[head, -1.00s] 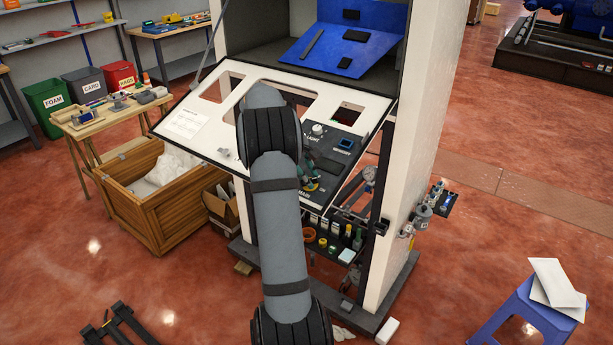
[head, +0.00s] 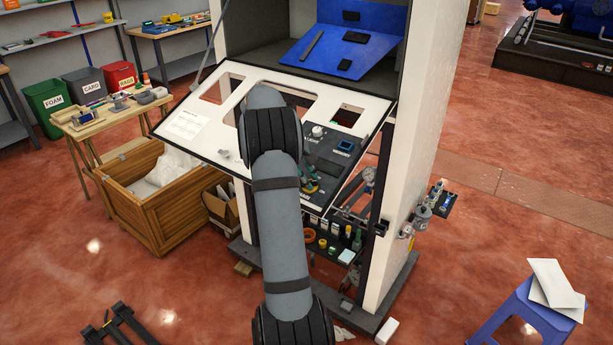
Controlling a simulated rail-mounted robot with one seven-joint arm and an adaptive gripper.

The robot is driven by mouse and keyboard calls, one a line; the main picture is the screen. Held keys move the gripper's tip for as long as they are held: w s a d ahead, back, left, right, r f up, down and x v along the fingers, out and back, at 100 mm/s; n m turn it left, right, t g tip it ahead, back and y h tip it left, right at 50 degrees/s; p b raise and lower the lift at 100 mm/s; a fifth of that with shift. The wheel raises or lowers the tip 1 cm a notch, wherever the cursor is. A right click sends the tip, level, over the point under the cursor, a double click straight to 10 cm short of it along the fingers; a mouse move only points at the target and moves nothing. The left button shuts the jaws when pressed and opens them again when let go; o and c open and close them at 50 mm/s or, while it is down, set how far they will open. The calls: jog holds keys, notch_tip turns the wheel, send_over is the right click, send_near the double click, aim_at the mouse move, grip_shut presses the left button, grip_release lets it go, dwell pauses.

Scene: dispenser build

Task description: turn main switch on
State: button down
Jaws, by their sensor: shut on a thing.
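The main switch sits low on the black control panel (head: 345,163) of the tilted white front door, by the MAIN lettering. My arm covers part of this panel, and the switch itself is mostly hidden behind my gripper. My gripper (head: 311,186), small and partly behind my arm, is down at the panel, shut on what appears to be the main switch. The switch's angle cannot be made out. A white light knob (head: 318,131) and a small blue-framed display (head: 345,146) are above it on the same panel.
The door hangs from a white cabinet (head: 430,120) with a blue sloped plate (head: 345,45) inside. Below are a shelf of small parts and a wooden crate (head: 150,205) at left. A blue stool (head: 525,315) stands at right.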

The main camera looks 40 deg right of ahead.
jog(key=m+p, duration=0.1)
jog(key=m, duration=0.5)
jog(key=shift+y, duration=0.4)
jog(key=shift+m, duration=0.3)
jog(key=c, duration=1.7)
grip_release()
jog(key=shift+s, duration=0.1)
jog(key=shift+c, duration=0.2)
jog(key=shift+o, duration=0.4)
jog(key=v, duration=1.2)
jog(key=shift+w, duration=0.2)
jog(key=shift+d, duration=0.1)
